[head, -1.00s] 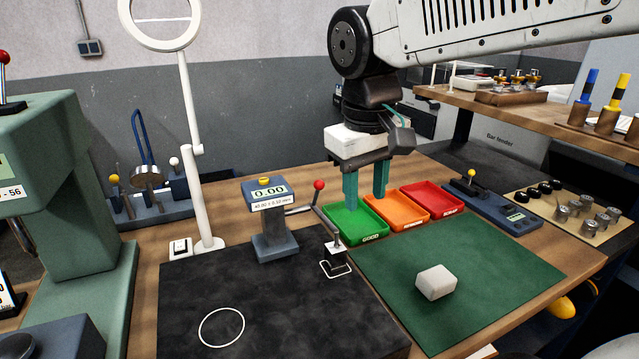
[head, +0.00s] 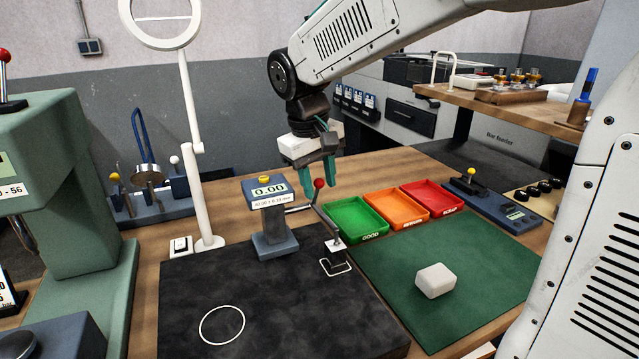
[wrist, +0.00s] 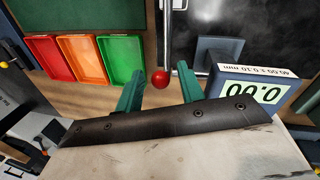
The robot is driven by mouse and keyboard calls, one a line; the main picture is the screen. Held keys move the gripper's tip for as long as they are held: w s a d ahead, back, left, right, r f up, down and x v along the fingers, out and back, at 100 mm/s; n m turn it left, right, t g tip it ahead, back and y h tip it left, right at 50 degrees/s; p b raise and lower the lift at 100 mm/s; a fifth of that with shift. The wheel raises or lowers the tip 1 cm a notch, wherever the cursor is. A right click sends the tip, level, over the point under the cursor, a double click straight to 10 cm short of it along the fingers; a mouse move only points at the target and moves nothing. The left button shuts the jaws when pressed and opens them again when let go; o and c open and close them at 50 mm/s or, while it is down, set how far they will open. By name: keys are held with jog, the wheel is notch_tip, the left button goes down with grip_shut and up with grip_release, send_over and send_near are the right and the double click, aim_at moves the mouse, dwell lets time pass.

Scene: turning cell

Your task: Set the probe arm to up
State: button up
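The gauge (head: 270,205) is a blue-grey stand with a display reading 0.00. Its probe arm is a thin metal rod (head: 327,222) with a red ball knob (head: 319,184) at its upper end, slanting down to a small block on the black mat. My gripper (head: 320,191) is open, with its teal fingers pointing down at the knob. In the wrist view the red knob (wrist: 160,78) appears between the two open fingers (wrist: 159,71), with gaps on both sides. I cannot tell whether the fingertips reach its depth.
Green (head: 358,219), orange (head: 395,208) and red (head: 430,197) trays stand right of the gauge. A pale block (head: 435,281) sits on the green mat (head: 480,262). A white lamp post (head: 192,150) stands left of the gauge. The black mat (head: 270,310) is mostly clear.

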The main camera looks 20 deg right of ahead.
jog(key=shift+d+f, duration=0.1)
jog(key=shift+f, duration=0.4)
grip_shut()
jog(key=shift+w, duration=0.1)
